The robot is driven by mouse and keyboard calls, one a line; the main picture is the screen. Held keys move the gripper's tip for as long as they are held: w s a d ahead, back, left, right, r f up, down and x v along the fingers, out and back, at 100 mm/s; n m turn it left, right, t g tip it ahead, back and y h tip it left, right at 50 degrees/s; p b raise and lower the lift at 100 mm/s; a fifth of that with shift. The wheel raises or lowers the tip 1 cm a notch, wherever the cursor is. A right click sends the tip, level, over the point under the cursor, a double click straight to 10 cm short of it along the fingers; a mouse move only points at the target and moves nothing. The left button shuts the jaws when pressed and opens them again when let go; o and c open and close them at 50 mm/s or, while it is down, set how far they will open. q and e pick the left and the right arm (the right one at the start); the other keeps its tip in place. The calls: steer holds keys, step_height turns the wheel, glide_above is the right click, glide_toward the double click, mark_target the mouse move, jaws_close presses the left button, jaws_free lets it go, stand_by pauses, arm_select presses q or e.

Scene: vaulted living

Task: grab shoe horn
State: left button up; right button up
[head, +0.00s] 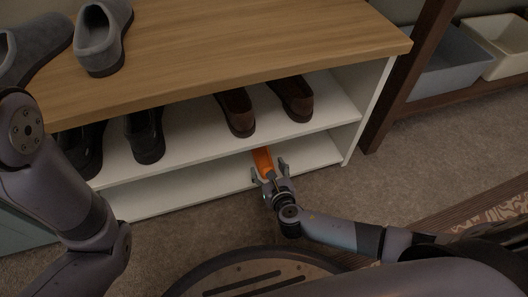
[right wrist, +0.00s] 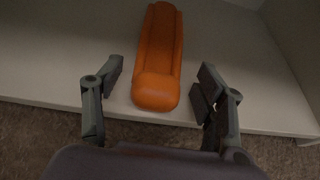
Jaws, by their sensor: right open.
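The orange shoe horn (head: 263,160) lies on the bottom shelf of the white shoe rack, its near end close to the shelf's front edge. In the right wrist view the shoe horn (right wrist: 158,62) points away from me, with its rounded near end between my fingers. My right gripper (head: 269,171) is open at the shelf's front edge; in the right wrist view its fingers (right wrist: 160,85) stand apart on either side of the shoe horn, with gaps showing. My left arm shows at the left of the head view, but its gripper is out of view.
The wooden rack top (head: 220,45) overhangs the shelves and carries grey slippers (head: 101,38). Brown shoes (head: 237,112) and black shoes (head: 146,136) stand on the middle shelf (head: 195,130) above my gripper. A dark wooden stand with bins (head: 447,62) is at the right.

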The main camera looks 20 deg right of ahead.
steer(key=c, duration=1.2)
steer(key=shift+r, duration=0.1)
steer(key=shift+c, duration=0.2)
